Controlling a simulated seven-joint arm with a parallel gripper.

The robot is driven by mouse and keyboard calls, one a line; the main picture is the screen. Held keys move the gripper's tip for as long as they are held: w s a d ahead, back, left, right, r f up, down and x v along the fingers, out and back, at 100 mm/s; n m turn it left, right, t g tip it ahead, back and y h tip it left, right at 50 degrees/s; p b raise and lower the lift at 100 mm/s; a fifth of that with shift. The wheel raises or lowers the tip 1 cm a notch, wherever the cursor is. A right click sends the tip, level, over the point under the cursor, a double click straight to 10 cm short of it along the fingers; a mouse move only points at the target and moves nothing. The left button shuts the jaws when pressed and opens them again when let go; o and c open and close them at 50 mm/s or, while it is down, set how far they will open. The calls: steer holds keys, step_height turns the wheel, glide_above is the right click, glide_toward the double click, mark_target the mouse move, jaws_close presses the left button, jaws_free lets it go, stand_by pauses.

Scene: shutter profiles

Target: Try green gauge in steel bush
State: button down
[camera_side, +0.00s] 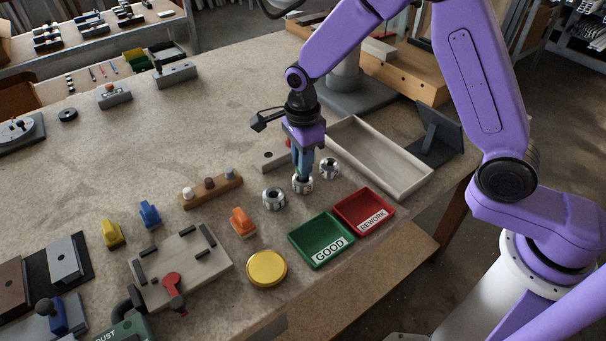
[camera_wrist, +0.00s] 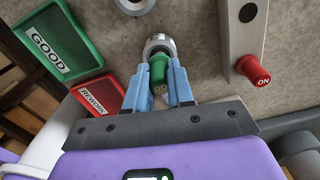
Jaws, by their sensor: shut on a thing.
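My gripper (camera_wrist: 160,68) is shut on the green gauge (camera_wrist: 158,72), its blue fingers on either side of the green handle. The gauge stands over a steel bush (camera_wrist: 159,44), whose ring shows just beyond the handle in the wrist view. In the side view my gripper (camera_side: 303,174) points down at this middle bush (camera_side: 303,186) of three. The fingers hide the gauge there, and I cannot tell how far its lower end is inside the bore. The other bushes stand to the left (camera_side: 273,199) and right (camera_side: 329,168).
The green GOOD tray (camera_side: 302,234) and red REWORK tray (camera_side: 384,201) lie in front of the bushes. A grey block with a red ON button (camera_wrist: 253,71) stands close by. A long pale tray (camera_side: 408,189) is behind right. A yellow round button (camera_side: 267,268) is at the front.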

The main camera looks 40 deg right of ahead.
steer(key=shift+r, duration=2.3)
